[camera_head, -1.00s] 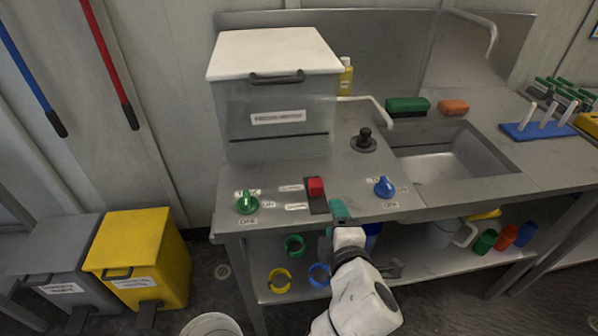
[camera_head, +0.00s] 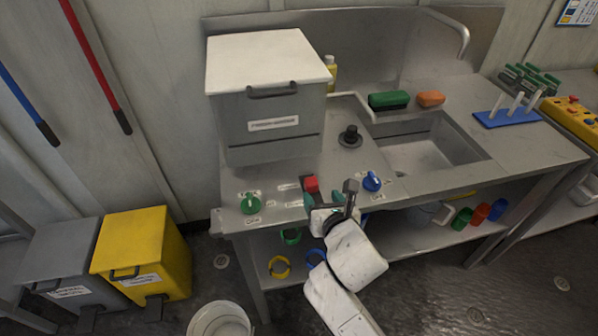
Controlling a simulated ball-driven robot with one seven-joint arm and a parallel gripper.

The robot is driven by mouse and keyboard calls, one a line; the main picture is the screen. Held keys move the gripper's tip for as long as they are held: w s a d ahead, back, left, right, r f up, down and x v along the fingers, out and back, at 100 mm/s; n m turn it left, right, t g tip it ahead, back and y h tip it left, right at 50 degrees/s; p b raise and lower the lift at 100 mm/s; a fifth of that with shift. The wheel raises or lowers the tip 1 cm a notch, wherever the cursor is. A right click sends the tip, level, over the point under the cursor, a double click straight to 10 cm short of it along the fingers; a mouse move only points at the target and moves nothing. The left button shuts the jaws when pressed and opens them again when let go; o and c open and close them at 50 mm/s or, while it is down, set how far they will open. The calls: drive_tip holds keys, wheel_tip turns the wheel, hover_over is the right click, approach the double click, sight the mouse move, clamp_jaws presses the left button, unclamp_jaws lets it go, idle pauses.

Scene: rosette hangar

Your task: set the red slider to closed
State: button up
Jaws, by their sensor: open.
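The red slider (camera_head: 311,184) is a small red block on a dark upright track on the metal counter's front part. It sits at the far end of the track, away from the counter edge. Two small white labels lie left of the track; their words are too small to read. My gripper (camera_head: 331,195) is open and empty at the counter's front edge, just right of and nearer than the slider. One finger with a teal tip is close to the near end of the track, hiding part of it. I cannot tell whether it touches.
A green knob (camera_head: 250,203) is left of the slider and a blue knob (camera_head: 372,181) is right, near my gripper. A grey box with a white lid (camera_head: 268,62) stands behind. A black knob (camera_head: 350,136) and a sink (camera_head: 425,150) are farther back right.

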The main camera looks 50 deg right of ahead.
sight(312, 183)
drive_tip(key=shift+w+r+n, duration=0.25)
drive_tip(key=shift+w+n, duration=0.1)
drive_tip(key=shift+n, duration=0.25)
drive_tip(key=shift+w+d+f, duration=0.1)
drive_tip(key=shift+w+d, duration=0.1)
drive_tip(key=shift+w, duration=0.05)
drive_tip(key=x, duration=1)
drive_tip(key=shift+c, duration=0.4)
clamp_jaws()
